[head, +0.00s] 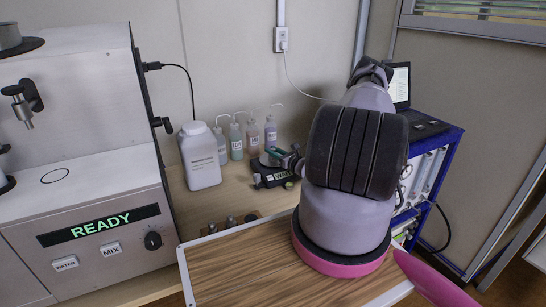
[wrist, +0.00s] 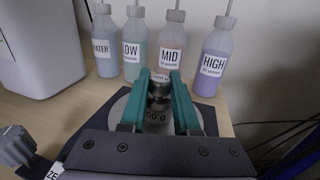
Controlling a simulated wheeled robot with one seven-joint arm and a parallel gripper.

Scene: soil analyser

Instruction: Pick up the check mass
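The check mass (wrist: 157,97) is a shiny metal weight with a narrow top and a wider body marked "00 g", its first digit hidden. In the wrist view it stands upright on the round pan of a dark balance. The two teal fingers of my gripper (wrist: 161,78) point away from the camera, one on each side of its upper part. The gap between fingers and mass is very small, and I cannot tell whether they touch it. In the head view the balance (head: 268,182) stands on the bench, and my arm hides much around it.
Behind the mass stand several labelled bottles, including MID (wrist: 170,47) and HIGH (wrist: 212,58). A white jug (head: 200,158) is left of the balance. The analyser (head: 85,190) reading READY fills the left. A blue cart (head: 446,150) with a laptop is at right.

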